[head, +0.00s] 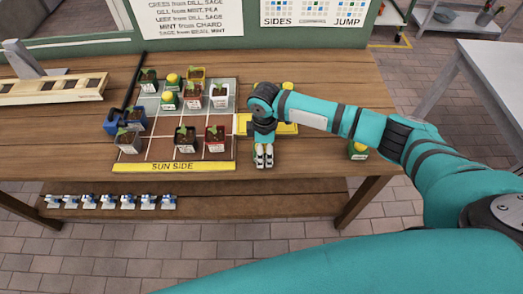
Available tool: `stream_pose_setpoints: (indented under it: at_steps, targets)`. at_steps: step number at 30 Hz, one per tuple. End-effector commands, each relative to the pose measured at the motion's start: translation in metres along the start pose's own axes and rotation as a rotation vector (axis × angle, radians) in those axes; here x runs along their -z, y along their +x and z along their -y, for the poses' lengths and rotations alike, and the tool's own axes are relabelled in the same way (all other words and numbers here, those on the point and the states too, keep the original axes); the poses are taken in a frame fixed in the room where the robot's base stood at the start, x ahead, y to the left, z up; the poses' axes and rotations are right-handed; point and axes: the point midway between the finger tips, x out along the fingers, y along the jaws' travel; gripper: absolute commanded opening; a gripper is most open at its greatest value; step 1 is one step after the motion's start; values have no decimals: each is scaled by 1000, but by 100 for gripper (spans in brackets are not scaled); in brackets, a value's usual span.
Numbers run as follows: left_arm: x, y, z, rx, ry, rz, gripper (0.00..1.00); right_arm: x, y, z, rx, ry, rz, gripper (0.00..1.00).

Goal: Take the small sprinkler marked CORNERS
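No label reading CORNERS can be made out on any object, so I cannot tell which one is the sprinkler. Small green objects with yellow tops stand on the board: one at the back (173,80), one just in front of it (168,100). Another (358,150) stands at the right of the table, partly hidden by my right arm. Yellow tops (288,86) also show behind that arm, by a yellow tray (285,128). My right gripper (264,161) points down over the table, right of the board, with nothing visible in it. Its fingertips look close together. My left gripper is out of view.
Potted seedlings (186,138) stand on the gridded board (160,148) edged "SUN SIDE". A blue container (128,120) is at its left, a wooden rack (50,88) farther left. Several small blue-white items (107,202) line the lower shelf. The front right tabletop (310,160) is bare.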

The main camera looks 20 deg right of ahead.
Motion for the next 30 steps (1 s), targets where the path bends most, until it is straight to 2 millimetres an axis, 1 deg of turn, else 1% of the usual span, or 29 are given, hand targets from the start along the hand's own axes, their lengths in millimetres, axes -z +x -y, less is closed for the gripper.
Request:
stream_pose_setpoints:
  at_steps: [1,2,12,20,23,26,29,30]
  targets:
    - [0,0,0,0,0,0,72,0,0,0,0,0,0,61]
    - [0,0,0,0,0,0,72,0,0,0,0,0,0,57]
    - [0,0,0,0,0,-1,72,0,-1,0,0,1,0,13]
    - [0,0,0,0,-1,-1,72,0,-2,0,-1,1,-1,12]
    - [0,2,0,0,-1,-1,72,0,-5,-1,-2,0,-1,12]
    - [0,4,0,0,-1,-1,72,1,-13,-2,-3,1,-3,12]
    - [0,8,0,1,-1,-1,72,0,-26,-2,-4,1,-3,12]
    - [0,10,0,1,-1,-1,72,0,-33,-2,-4,1,-3,12]
